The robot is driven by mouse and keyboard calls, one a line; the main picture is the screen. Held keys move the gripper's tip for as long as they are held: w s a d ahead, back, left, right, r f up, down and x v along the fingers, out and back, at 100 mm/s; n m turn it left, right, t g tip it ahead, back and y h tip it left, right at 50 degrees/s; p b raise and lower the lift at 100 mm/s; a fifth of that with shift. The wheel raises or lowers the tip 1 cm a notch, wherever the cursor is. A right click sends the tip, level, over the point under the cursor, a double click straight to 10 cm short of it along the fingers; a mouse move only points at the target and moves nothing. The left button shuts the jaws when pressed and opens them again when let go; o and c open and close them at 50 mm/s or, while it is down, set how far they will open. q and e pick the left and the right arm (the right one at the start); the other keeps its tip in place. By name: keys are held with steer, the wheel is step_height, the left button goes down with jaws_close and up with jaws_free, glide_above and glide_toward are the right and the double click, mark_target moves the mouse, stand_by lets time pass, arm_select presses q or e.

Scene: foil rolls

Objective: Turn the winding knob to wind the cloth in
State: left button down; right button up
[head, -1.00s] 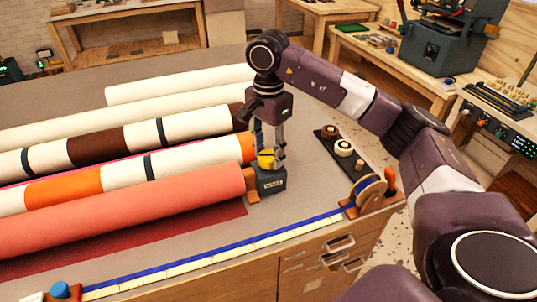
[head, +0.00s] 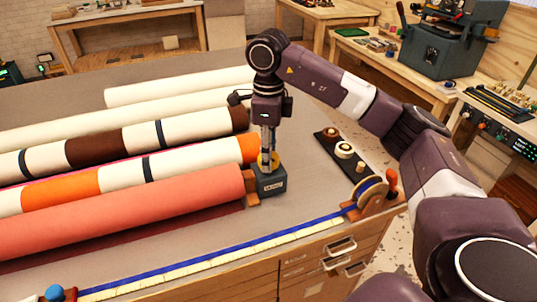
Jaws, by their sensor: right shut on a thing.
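The winding knob (head: 268,160) is yellow and sits on top of a small dark box (head: 270,182) at the right end of the coral roll (head: 130,213). My right gripper (head: 268,152) points straight down from above and is shut on the knob. Its fingers line up one behind the other in this view and hide part of the knob. A narrow strip of dark red cloth (head: 130,245) lies flat on the table along the front of the coral roll. My left gripper is not in view.
Several striped and cream rolls (head: 195,125) lie behind the coral roll. A blue-edged measuring strip (head: 215,257) runs along the table's front, ending at a round reel (head: 370,192). A black tray (head: 343,152) with small spools stands to the right of my gripper.

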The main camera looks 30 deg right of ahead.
steer(key=m, duration=1.4)
steer(key=shift+r+m, duration=0.1)
steer(key=shift+m, duration=0.2)
steer(key=m, duration=0.6)
steer(key=shift+p, duration=0.3)
steer(key=m, duration=0.6)
steer(key=shift+w+p, duration=0.1)
steer(key=shift+p, duration=0.2)
steer(key=shift+m, duration=0.4)
steer(key=o, duration=1.2)
steer(key=shift+c, duration=0.2)
step_height(320, 180, up, 12)
